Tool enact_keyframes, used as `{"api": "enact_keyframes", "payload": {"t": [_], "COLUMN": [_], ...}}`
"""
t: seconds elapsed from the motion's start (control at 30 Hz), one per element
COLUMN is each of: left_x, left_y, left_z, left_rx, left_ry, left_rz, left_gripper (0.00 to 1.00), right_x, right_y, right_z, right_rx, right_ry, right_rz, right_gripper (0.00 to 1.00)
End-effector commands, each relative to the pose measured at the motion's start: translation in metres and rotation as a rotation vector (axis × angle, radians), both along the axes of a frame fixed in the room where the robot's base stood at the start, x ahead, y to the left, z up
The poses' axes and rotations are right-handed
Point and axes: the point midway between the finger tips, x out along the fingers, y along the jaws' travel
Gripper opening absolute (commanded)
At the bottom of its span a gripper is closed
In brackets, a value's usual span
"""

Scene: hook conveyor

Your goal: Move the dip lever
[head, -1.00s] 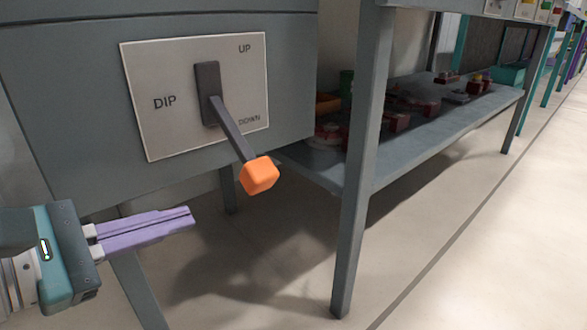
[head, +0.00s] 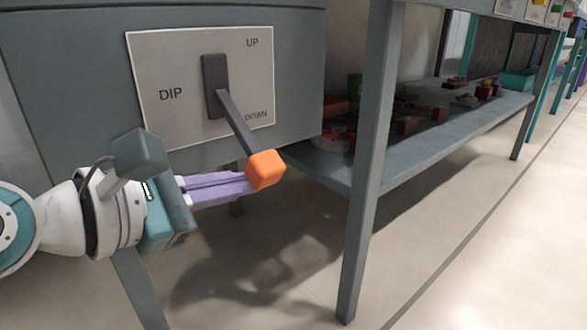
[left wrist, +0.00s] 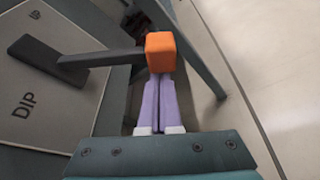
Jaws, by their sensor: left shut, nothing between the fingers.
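The dip lever (head: 236,122) is a dark bar with an orange knob (head: 267,169), set on a white plate (head: 150,70) marked DIP, UP and DOWN. It points down and outward, toward the DOWN side. My left gripper (head: 250,186) has its purple fingers shut and empty. The fingertips are at the knob, which hides them in the head view. In the left wrist view, the fingers (left wrist: 157,105) run up to the orange knob (left wrist: 161,52) and their tips are hidden by it. I cannot tell whether they touch. My right gripper is not in view.
The plate is on a grey cabinet (head: 60,90). To the right, a grey table leg (head: 366,200) stands in front of a low shelf (head: 420,140) holding several red parts. The floor (head: 480,240) at the right is clear.

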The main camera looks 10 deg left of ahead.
Motion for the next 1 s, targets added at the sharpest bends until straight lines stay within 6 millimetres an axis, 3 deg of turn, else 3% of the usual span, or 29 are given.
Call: {"api": "enact_keyframes", "payload": {"t": [0.17,0.57,0.77,1.0], "left_x": [0.0,-0.005,-0.009,-0.017], "left_y": [0.0,-0.006,-0.013,-0.024], "left_z": [0.001,0.013,0.029,0.056], "left_rx": [-0.002,-0.068,-0.146,-0.315], "left_ry": [0.003,0.049,0.111,0.242], "left_rz": [-0.001,-0.001,-0.001,0.0], "left_gripper": [0.0,0.0,0.0,0.0], "right_x": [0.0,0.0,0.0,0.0], "right_y": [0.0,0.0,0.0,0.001], "right_z": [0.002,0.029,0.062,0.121], "right_rx": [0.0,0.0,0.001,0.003], "right_ry": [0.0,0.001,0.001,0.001], "right_rz": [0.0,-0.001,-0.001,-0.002], "right_gripper": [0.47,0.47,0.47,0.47]}}
